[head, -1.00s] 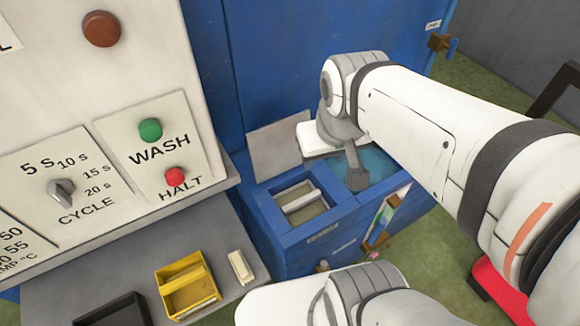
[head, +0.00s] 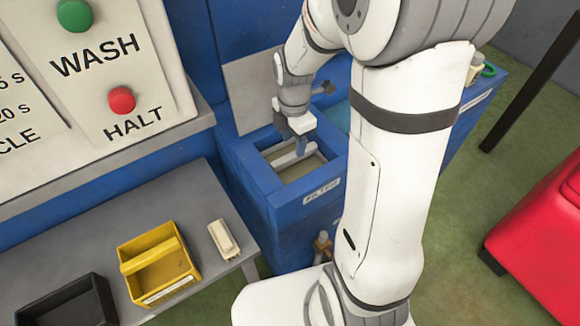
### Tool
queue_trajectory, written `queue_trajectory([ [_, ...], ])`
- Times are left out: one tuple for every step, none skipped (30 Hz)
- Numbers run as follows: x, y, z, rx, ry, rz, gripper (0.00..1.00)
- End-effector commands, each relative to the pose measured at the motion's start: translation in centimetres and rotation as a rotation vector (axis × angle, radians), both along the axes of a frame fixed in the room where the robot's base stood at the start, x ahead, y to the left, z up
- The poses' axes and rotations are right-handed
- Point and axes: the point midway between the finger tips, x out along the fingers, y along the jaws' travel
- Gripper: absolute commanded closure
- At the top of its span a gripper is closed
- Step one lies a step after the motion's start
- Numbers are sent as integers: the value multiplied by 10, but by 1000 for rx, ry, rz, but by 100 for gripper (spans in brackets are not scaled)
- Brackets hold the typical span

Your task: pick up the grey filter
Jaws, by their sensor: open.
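The grey filter (head: 284,161) is a light bar lying in the open compartment (head: 262,178) of the blue cabinet, behind a white label. My gripper (head: 301,148) points down over this compartment, at the far right end of the filter. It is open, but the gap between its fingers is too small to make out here. The fingers hide part of the filter's right end. I cannot tell whether they touch it or straddle it.
A grey lid (head: 250,98) stands raised behind the compartment. On the grey shelf (head: 75,230) are a yellow bin (head: 190,258), a black tray (head: 65,300) and a small cream block (head: 223,238). A red object (head: 550,225) stands on the floor at right.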

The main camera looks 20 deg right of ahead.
Motion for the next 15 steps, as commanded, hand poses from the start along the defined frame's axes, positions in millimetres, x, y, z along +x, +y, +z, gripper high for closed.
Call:
queue_trajectory([
  [0, 0, -7, 0, 4, 6, 55],
  [-1, 0, -11, 0, 5, 7, 55],
  [0, 0, -15, 0, 4, 7, 55],
  [-1, 0, -18, 0, 4, 6, 55],
  [-1, 0, -21, 0, 4, 6, 55],
  [-1, 0, -26, 0, 4, 6, 55],
  [-2, 0, -29, 0, 4, 5, 55],
  [-2, -1, -33, 0, 5, 5, 55],
  [-3, -1, -39, 0, 5, 5, 55],
  [-3, -2, -44, 0, 5, 5, 55],
  [-4, -2, -49, 0, 5, 5, 55],
  [-4, -2, -55, 0, 5, 5, 55],
  [-4, -2, -60, 0, 5, 5, 55],
  [-4, -2, -63, 0, 4, 5, 55],
  [-4, -2, -68, 0, 4, 5, 55],
])
